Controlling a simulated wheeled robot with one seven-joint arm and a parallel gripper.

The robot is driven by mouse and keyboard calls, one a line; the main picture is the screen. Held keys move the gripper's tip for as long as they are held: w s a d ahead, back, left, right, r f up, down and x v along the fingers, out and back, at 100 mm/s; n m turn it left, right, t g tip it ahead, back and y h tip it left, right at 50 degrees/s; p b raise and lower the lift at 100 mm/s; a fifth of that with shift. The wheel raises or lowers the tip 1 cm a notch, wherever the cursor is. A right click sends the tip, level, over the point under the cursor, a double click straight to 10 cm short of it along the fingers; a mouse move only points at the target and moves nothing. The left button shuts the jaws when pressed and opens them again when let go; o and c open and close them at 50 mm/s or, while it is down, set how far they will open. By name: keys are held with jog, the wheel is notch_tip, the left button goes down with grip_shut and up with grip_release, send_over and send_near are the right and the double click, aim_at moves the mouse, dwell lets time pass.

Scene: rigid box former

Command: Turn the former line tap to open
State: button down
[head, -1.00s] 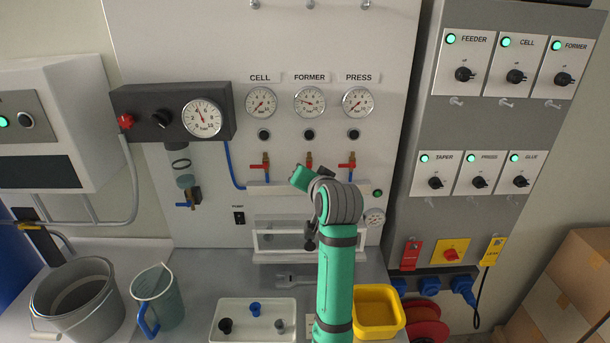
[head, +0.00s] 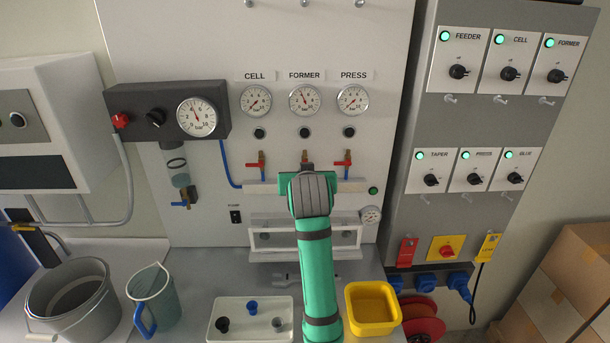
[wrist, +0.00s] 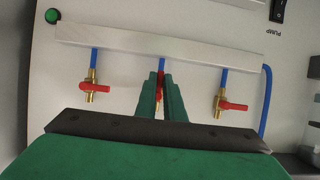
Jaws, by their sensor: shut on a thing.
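My gripper (wrist: 161,92) is shut on this handle. In the head view my wrist hides most of the tap; only its top (head: 307,155) shows below the FORMER gauge. The FORMER gauge (head: 305,99) has its needle pointing up and left.
The cell tap (wrist: 222,104) and the press tap (wrist: 90,88) flank my fingers closely, their red handles crosswise to their pipes. A shelf frame (head: 345,238) is below. A yellow bin (head: 372,306) and white tray (head: 238,330) stand on the bench.

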jog(key=shift+f, duration=0.15)
jog(key=c, duration=1.9)
grip_release()
jog(key=shift+o, duration=0.2)
jog(key=shift+s, duration=0.1)
jog(key=v, duration=1)
jog(key=shift+s+r, duration=0.3)
